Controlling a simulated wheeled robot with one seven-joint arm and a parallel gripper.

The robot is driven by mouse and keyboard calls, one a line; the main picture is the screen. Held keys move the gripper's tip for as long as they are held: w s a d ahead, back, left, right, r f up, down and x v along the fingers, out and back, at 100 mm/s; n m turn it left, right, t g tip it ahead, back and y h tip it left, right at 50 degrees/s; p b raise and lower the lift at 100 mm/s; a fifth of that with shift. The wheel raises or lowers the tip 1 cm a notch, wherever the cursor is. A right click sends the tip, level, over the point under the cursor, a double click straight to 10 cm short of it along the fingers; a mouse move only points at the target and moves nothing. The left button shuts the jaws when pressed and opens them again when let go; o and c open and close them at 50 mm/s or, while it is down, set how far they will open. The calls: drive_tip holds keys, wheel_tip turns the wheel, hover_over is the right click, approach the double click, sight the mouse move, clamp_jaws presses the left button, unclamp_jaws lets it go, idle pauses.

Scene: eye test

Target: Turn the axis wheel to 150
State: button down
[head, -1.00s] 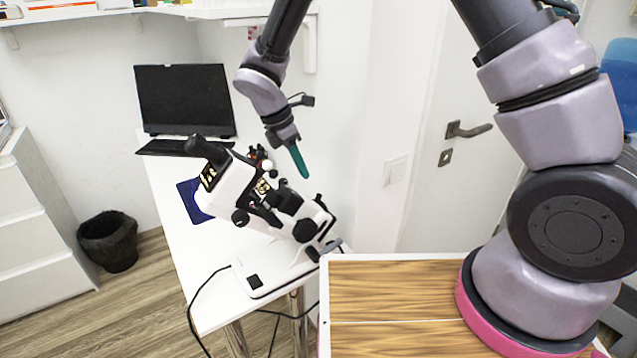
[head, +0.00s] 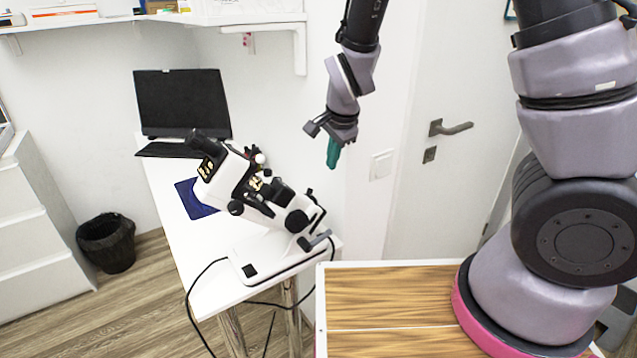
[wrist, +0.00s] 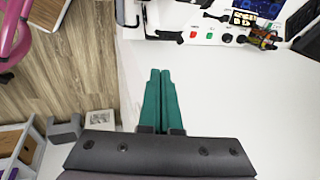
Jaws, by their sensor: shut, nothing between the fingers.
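A white and black eyepiece instrument (head: 232,188) stands tilted on a white base on the white table in the head view. It has a large round black knob (head: 297,221) low on its side and a smaller black knob (head: 236,208) further up. I cannot tell which one is the axis wheel, and no scale numbers are readable. My gripper (head: 333,165) has green fingers pointing down, shut and empty. It is in the air above and to the right of the instrument, apart from it. In the wrist view its fingers (wrist: 160,72) are together, and part of the instrument shows at the top edge.
The white table (head: 175,235) also bears a dark laptop (head: 183,103) and a blue mat (head: 195,199). A shelf (head: 150,18) hangs above. A black cable loops off the table's front. A wood-topped surface (head: 390,290) is at the lower right, a door (head: 430,200) behind.

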approach(311, 191)
drive_tip(key=d+f, duration=0.2)
drive_tip(key=f, duration=0.1)
drive_tip(key=d+f, duration=0.1)
drive_tip(key=shift+s+d+f, duration=0.25)
drive_tip(key=shift+s+f, duration=0.1)
drive_tip(key=shift+w+a+f, duration=0.2)
drive_tip(key=shift+w+a, duration=0.2)
drive_tip(key=shift+a, duration=0.15)
drive_tip(key=shift+w+a+f, duration=0.15)
drive_tip(key=shift+w+a, duration=0.2)
drive_tip(key=shift+a, duration=0.2)
drive_tip(key=shift+w+a+f, duration=0.2)
drive_tip(key=shift+w+a, duration=0.25)
drive_tip(key=shift+a, duration=0.05)
drive_tip(key=shift+w+a+n+g, duration=0.4)
drive_tip(key=shift+w, duration=0.15)
drive_tip(key=shift+w+a+f, duration=0.1)
drive_tip(key=shift+w+a, duration=0.25)
drive_tip(key=shift+s+d, duration=0.1)
